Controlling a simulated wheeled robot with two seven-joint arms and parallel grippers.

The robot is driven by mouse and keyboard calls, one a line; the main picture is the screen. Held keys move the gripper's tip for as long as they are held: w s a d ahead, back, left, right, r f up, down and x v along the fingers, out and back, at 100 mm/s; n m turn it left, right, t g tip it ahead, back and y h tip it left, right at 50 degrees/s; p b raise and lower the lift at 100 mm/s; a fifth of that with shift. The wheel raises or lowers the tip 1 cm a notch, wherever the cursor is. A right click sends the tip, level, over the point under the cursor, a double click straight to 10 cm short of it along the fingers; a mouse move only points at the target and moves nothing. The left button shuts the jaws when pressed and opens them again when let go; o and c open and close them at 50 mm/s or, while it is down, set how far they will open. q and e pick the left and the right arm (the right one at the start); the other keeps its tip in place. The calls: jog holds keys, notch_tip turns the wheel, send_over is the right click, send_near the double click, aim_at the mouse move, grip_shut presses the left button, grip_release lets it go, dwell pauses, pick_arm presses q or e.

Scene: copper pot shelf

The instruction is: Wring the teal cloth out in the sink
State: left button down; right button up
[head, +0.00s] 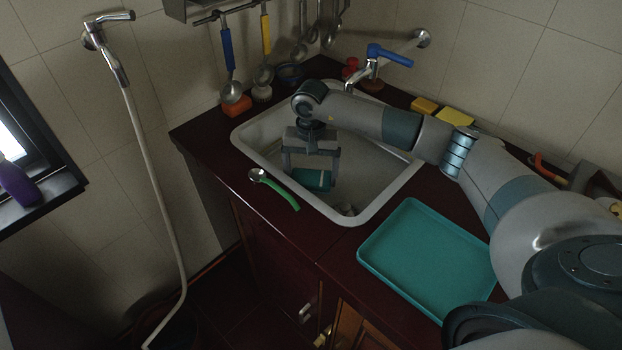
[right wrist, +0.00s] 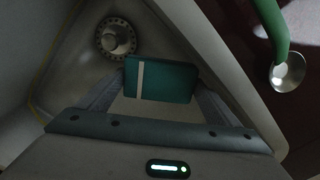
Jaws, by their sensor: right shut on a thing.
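The teal cloth (head: 312,180) is a small folded block inside the sink (head: 384,193). My right gripper (head: 310,176) reaches down into the sink and is shut on the cloth. In the right wrist view the cloth (right wrist: 172,80) sits between the two fingers, with a pale stripe near its left end. The round drain (right wrist: 116,38) lies beyond it, to the upper left in that view. I cannot tell whether the cloth touches the sink bottom. My left gripper is not in view.
A green-handled spoon (head: 275,187) lies along the sink's front rim. A teal tray (head: 428,255) is on the counter to the right. The blue-handled faucet (head: 372,63) stands behind the sink. Utensils hang at the back, and yellow sponges (head: 455,117) lie behind my arm.

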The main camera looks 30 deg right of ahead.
jog(key=shift+r+p, duration=1.4)
jog(key=shift+r, duration=3)
